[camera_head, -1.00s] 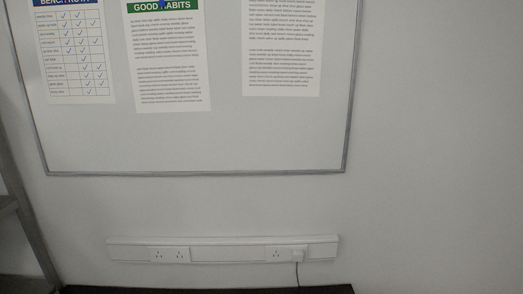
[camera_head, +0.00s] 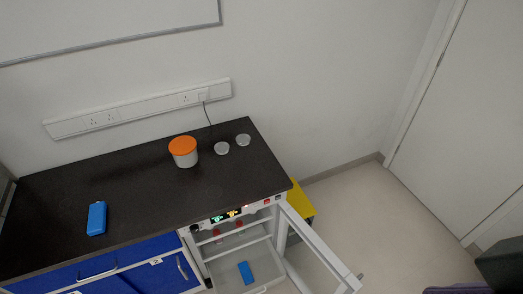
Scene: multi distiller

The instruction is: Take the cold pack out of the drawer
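A blue rectangular block (camera_head: 246,271), which looks like the cold pack, lies in a pale open compartment or pulled-out drawer (camera_head: 223,277) at the bottom centre. This drawer is in a white unit below the counter, and its front is cut off by the lower picture edge. A similar blue item (camera_head: 97,220) with a small pale top lies on the left of the black counter. Neither of my grippers can be made out in the view.
A white tub with an orange lid (camera_head: 183,146) and two small clear dishes (camera_head: 222,148) stand on the black counter (camera_head: 140,200). A framed door (camera_head: 318,247) stands open at the right. Blue drawers (camera_head: 150,272) are at left. A dark object (camera_head: 501,264) is unidentified.

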